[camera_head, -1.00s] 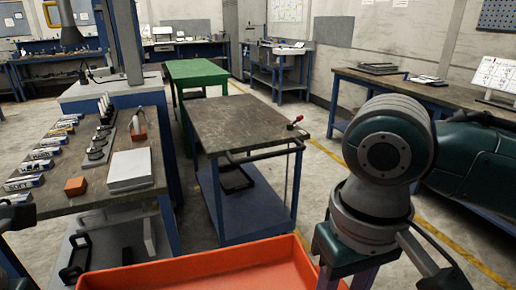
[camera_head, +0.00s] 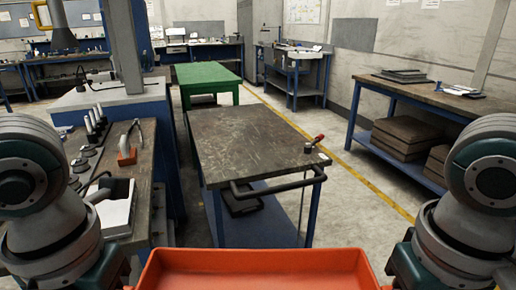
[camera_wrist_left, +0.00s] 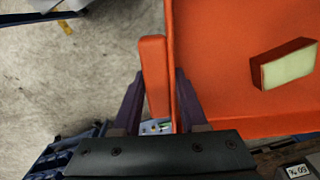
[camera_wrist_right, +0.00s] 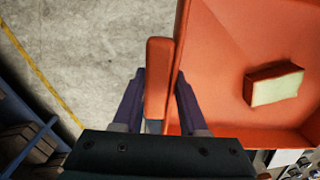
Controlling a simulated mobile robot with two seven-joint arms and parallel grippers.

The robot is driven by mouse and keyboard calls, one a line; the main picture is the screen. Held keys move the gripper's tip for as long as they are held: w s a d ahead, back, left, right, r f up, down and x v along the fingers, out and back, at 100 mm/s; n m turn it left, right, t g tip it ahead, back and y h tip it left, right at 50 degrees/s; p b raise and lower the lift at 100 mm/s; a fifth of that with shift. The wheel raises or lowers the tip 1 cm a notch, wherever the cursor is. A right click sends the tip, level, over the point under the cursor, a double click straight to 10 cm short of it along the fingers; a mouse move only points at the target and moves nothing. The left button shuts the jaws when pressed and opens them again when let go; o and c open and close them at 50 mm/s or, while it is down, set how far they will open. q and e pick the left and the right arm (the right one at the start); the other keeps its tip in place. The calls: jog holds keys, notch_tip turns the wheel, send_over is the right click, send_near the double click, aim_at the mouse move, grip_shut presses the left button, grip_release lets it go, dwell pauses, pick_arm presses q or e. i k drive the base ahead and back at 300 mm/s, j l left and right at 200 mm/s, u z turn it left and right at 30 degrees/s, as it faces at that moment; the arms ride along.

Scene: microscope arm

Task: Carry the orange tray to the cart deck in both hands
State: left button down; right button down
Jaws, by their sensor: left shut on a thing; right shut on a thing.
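The orange tray (camera_head: 258,268) is at the bottom middle of the head view, its near part cut off. It spans between my two arms. My left gripper (camera_wrist_left: 157,88) is shut on one tray side, its fingers either side of an upright orange grip piece. My right gripper (camera_wrist_right: 159,88) is shut on the opposite side in the same way. A red block with a pale face (camera_wrist_left: 288,66) lies in the tray and also shows in the right wrist view (camera_wrist_right: 275,88). The cart deck (camera_head: 250,143), dark and worn, is ahead, beyond the tray.
The cart's black push handle (camera_head: 275,187) faces me. A red-handled item (camera_head: 314,143) sits at the deck's right corner; the rest of the deck is clear. A cluttered bench (camera_head: 148,200) stands close on the left, a workbench (camera_head: 425,92) on the right. A green table (camera_head: 207,74) stands behind.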

aim_at(240, 124)
jog(key=i, duration=3.3)
jog(key=i+u, duration=0.3)
jog(key=i+l+u, duration=0.15)
jog(key=u, duration=0.2)
jog(key=i, duration=0.1)
